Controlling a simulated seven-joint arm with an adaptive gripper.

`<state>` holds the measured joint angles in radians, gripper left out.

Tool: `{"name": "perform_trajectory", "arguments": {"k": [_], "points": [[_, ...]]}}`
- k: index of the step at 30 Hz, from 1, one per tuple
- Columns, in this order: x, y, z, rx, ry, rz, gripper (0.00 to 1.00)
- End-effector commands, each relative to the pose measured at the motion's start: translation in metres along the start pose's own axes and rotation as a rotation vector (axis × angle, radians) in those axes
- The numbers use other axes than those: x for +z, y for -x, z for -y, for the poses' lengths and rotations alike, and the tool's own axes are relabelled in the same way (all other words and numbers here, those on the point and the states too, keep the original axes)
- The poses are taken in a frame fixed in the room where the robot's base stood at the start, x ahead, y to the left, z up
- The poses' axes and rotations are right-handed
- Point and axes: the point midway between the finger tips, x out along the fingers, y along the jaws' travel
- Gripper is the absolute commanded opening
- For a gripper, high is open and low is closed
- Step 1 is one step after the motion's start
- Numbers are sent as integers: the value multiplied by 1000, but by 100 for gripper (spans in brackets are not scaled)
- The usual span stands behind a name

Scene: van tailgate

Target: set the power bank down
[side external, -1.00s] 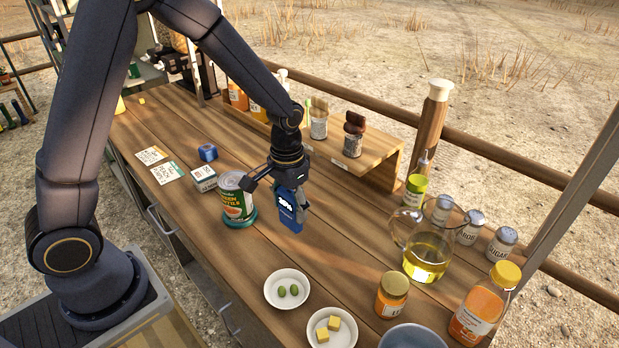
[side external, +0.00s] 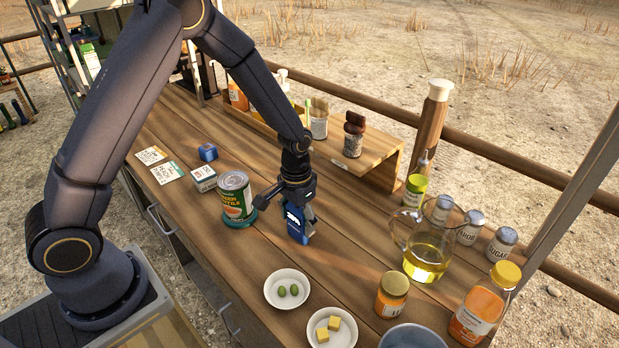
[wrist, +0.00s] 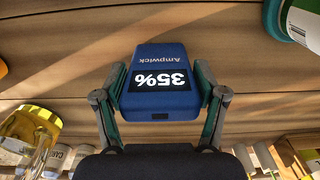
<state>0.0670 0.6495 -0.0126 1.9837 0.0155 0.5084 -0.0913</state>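The blue power bank (side external: 296,224) is upright between the fingers of my gripper (side external: 297,212), low over the wooden counter, beside the green lentils can. I cannot tell whether its lower end touches the wood. In the wrist view the power bank (wrist: 162,80) shows its "Ampwick" label and a 35% display. The two fingers of my gripper (wrist: 160,92) press on its left and right sides. The wooden counter (side external: 340,255) is bare around it.
The lentils can (side external: 236,198) stands close on the left. A bowl of olives (side external: 273,292) and a bowl of yellow cubes (side external: 345,333) are in front. A glass oil jug (side external: 428,262) and an orange jar (side external: 391,299) stand right. A raised shelf (side external: 376,167) is behind.

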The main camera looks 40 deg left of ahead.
Motion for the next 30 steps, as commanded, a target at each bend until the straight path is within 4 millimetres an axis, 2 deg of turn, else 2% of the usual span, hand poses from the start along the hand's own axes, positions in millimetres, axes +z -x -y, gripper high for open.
{"name": "perform_trajectory", "arguments": {"k": [1,4,13,16,20,30], "points": [[0,0,0,0,0,0,80],[0,0,0,0,0,0,89],[0,1,0,0,0,0,89],[-1,7,0,0,0,-3,89],[-1,29,0,1,0,-6,89],[-1,102,0,1,0,-5,89]]}}
